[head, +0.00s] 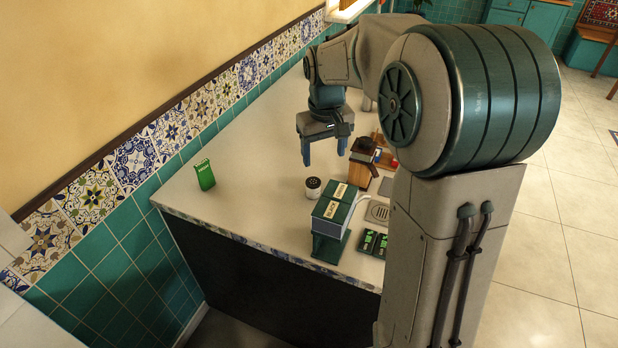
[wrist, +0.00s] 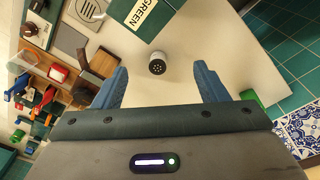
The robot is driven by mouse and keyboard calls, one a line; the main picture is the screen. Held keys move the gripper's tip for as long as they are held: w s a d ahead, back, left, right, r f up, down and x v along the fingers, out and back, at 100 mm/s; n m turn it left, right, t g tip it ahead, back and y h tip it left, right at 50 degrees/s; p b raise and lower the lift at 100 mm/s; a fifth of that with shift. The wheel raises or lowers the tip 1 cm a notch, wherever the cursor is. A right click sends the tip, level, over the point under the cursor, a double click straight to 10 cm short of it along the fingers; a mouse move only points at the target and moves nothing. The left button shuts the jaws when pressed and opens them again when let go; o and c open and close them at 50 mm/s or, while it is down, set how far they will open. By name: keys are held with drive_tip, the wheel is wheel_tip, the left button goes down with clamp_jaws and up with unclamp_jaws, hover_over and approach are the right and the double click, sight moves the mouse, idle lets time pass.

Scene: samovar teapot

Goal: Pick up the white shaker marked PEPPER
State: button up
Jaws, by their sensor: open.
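A small white shaker (head: 313,187) with a dark, perforated top stands on the pale counter, left of the green box. In the wrist view the shaker (wrist: 157,64) shows ahead of my gripper, between the lines of the two fingers and a little left of centre. No PEPPER marking can be read from here. My gripper (head: 324,158) is open and empty, pointing down above the counter, behind the shaker in the head view. Its blue fingers (wrist: 163,80) are wide apart in the wrist view and do not touch the shaker.
A dark green box (head: 331,213) lettered BLACK and GREEN stands close right of the shaker. A wooden coffee grinder (head: 361,172) stands behind it. Dark green packets (head: 373,242) lie near the front edge. A bright green packet (head: 205,175) stands far left, with clear counter between.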

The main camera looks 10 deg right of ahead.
drive_tip(key=n+g, duration=0.1)
hover_over(313, 181)
drive_tip(key=s, duration=0.1)
wheel_tip(313, 181, down, 8)
drive_tip(key=f, duration=0.9)
drive_tip(key=shift+w+d, duration=0.2)
drive_tip(key=shift+w, duration=0.05)
drive_tip(key=shift+w+a+f+p, duration=0.15)
drive_tip(key=shift+f+p, duration=0.6)
drive_tip(key=shift+f, duration=2)
drive_tip(key=c, duration=1.1)
